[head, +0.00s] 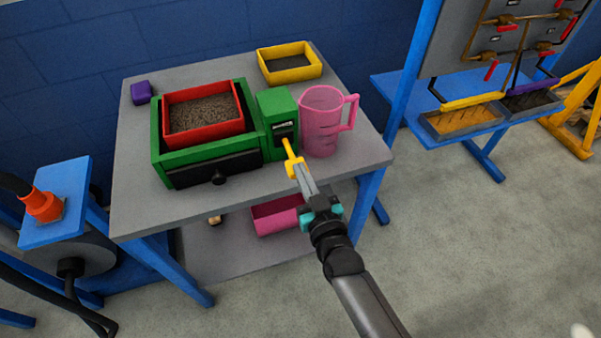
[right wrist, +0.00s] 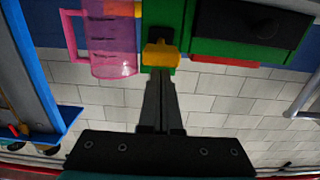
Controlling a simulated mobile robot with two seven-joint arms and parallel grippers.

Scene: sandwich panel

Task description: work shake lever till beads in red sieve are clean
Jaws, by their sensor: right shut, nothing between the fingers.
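The red sieve (head: 205,137) sits in the top of a green shaker box (head: 158,140) on the grey table. It holds a layer of brown-grey grains, and I cannot make out single beads among them. The yellow shake lever (head: 289,148) sticks out of the green housing (head: 277,103) to the right of the box. It also shows in the right wrist view (right wrist: 160,54). My right gripper (head: 299,168) is shut and empty, with its fingertips at the lever's end; whether they touch it I cannot tell. My left gripper is not in view.
A pink measuring jug (head: 321,125) stands close to the right of the lever. A yellow tray (head: 291,75) and a purple block (head: 141,92) stand at the back of the table (head: 135,208). A black drawer (head: 205,170) fronts the box. A pink bin (head: 280,217) is below.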

